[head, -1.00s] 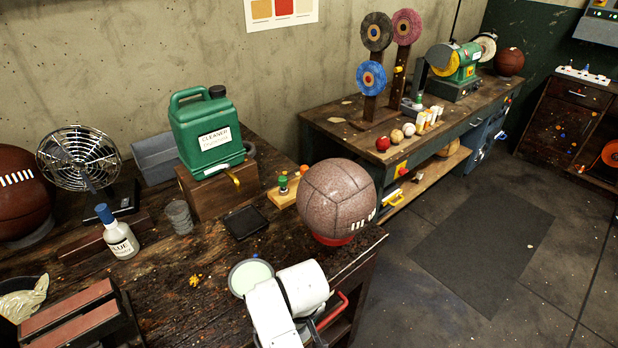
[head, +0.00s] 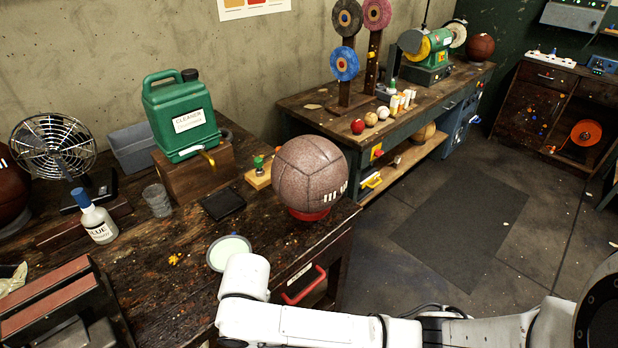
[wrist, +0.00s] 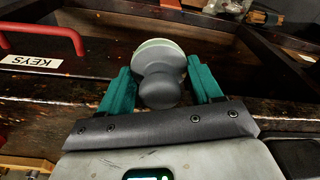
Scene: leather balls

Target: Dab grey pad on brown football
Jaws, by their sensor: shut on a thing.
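My gripper (wrist: 160,72) has teal fingers on either side of the round knob of a grey pad (wrist: 160,92) in the wrist view and is shut on it. My white arm hides gripper and pad in the head view. A brownish speckled panelled ball (head: 310,172) with white lacing sits on a red ring right of the dish, apart from my arm. A darker brown ball (head: 12,185) with white lacing is cut off at the left edge.
A green cleaner jug (head: 180,115) on a wooden block, a glue bottle (head: 93,215), a fan (head: 52,148) and a black tray (head: 223,203) stand on the bench. A red drawer handle (head: 304,286) is at its front. Open floor lies to the right.

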